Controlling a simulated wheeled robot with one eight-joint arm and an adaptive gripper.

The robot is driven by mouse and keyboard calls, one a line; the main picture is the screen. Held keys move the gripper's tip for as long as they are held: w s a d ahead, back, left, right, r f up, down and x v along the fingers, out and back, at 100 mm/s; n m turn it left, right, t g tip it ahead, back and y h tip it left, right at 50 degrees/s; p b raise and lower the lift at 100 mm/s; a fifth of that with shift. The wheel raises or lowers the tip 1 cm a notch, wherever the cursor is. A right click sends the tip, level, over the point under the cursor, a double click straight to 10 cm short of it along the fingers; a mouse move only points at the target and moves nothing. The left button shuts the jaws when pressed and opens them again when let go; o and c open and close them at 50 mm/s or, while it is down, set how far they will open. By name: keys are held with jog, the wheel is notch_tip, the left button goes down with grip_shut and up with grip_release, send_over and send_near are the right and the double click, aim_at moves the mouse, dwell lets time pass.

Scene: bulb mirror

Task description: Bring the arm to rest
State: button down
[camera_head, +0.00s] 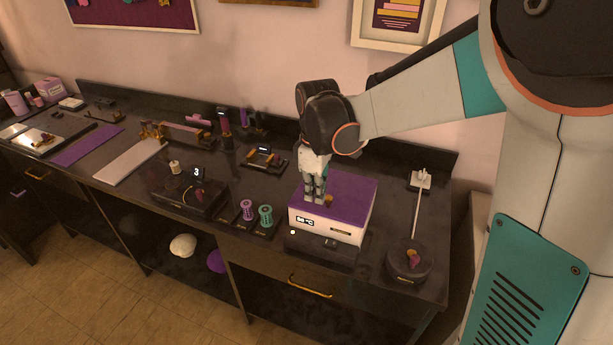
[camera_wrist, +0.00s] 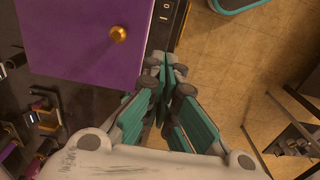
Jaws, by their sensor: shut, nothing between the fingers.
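My gripper (camera_head: 315,198) hangs from my arm in the head view, pointing down in front of the top of a white box with a purple lid (camera_head: 350,193). Its fingers are together and hold nothing. In the wrist view my gripper (camera_wrist: 168,75) shows its teal fingers closed, beside the edge of the purple lid (camera_wrist: 75,40). A round brass knob (camera_wrist: 118,33) sits on that lid, and the knob also shows in the head view (camera_head: 329,199) just right of the fingers. I cannot tell how far the fingertips are from the lid.
A black round base (camera_head: 408,262) with a thin pale rod stands right of the box. Green (camera_head: 265,214) and purple (camera_head: 247,209) spools stand to its left, near a dark device with a display (camera_head: 190,192). A brass-and-black fixture (camera_head: 263,158) stands behind. The dark counter's front edge is close.

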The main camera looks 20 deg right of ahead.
jog(key=s+d+r+m+t+b, duration=0.1)
jog(key=s+r+m+t+b, duration=0.1)
jog(key=s+m, duration=0.3)
jog(key=s+d+r+m+t+b, duration=0.1)
jog(key=s+m+t, duration=0.4)
jog(key=s, duration=0.8)
notch_tip(320, 180, up, 2)
jog(key=shift+s+d+r+m+b, duration=0.1)
jog(key=shift+s+d+m+b, duration=0.15)
jog(key=shift+d+m+b, duration=0.2)
